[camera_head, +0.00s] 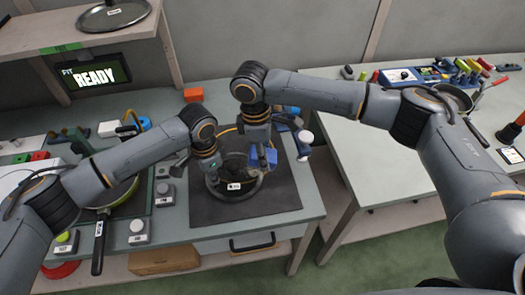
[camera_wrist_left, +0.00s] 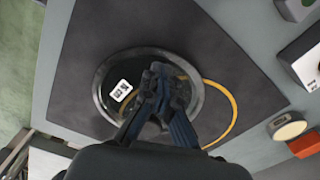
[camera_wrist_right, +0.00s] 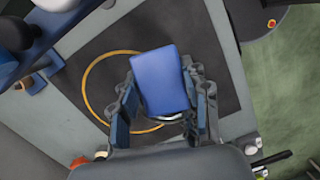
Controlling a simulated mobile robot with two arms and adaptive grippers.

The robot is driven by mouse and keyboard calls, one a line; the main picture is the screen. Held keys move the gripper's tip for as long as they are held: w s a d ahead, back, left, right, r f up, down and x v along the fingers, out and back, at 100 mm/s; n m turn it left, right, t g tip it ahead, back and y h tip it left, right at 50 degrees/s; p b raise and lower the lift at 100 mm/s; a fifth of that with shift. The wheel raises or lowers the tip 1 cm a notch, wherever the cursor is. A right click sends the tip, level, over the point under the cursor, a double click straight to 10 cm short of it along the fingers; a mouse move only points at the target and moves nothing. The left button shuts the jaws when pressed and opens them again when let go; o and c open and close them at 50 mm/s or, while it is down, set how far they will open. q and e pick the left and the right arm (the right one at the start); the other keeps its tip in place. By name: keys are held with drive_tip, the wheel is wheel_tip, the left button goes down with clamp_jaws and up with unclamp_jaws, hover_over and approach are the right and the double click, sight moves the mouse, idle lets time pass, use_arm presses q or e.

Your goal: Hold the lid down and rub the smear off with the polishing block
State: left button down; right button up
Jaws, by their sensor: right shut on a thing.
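The glass lid with a grey rim and a white label (camera_head: 234,193) lies on a dark mat; its rim also shows in the left wrist view (camera_wrist_left: 97,92). My left gripper (camera_head: 213,173) points down at the lid's middle, its fingertips (camera_wrist_left: 158,75) close together there. Whether they touch the knob is hidden. My right gripper (camera_head: 260,151) is shut on the blue polishing block (camera_wrist_right: 163,80), which is at the lid's far right side in the head view (camera_head: 264,157). I cannot tell whether the block touches the glass. No smear can be made out.
The dark mat (camera_head: 281,196) has bare room around the lid, with a yellow ring (camera_wrist_right: 88,80) marked on it. A green pan (camera_head: 112,194) and small button boxes (camera_head: 137,232) stand to the left. A second bench (camera_head: 355,150) stands right, across a gap.

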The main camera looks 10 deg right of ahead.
hover_over(258, 181)
drive_tip(key=shift+w+d+f, duration=0.1)
drive_tip(key=shift+w+f, duration=0.05)
drive_tip(key=shift+f, duration=1.35)
drive_tip(key=shift+w+f, duration=0.15)
drive_tip(key=shift+f, duration=1.3)
drive_tip(key=shift+a+f, duration=0.15)
drive_tip(key=shift+f, duration=0.4)
drive_tip(key=shift+a+f, duration=0.15)
drive_tip(key=shift+f, duration=0.35)
drive_tip(key=shift+w+d, duration=0.2)
drive_tip(key=shift+w, duration=1.8)
drive_tip(key=shift+f, duration=0.1)
drive_tip(key=shift+s+a+f, duration=0.15)
drive_tip(key=shift+s, duration=0.95)
drive_tip(key=shift+s+a+f, duration=0.1)
drive_tip(key=shift+s, duration=0.95)
drive_tip(key=shift+c, duration=0.4)
drive_tip(key=shift+r, duration=0.1)
drive_tip(key=shift+w+d+r, duration=0.1)
drive_tip(key=shift+d+r, duration=0.2)
drive_tip(key=shift+r, duration=0.7)
drive_tip(key=shift+s+d+r, duration=0.1)
drive_tip(key=shift+d+r, duration=0.15)
drive_tip(key=shift+r, duration=0.75)
drive_tip(key=shift+w+d+r, duration=0.1)
drive_tip(key=shift+d+r, duration=0.2)
drive_tip(key=shift+r, duration=0.7)
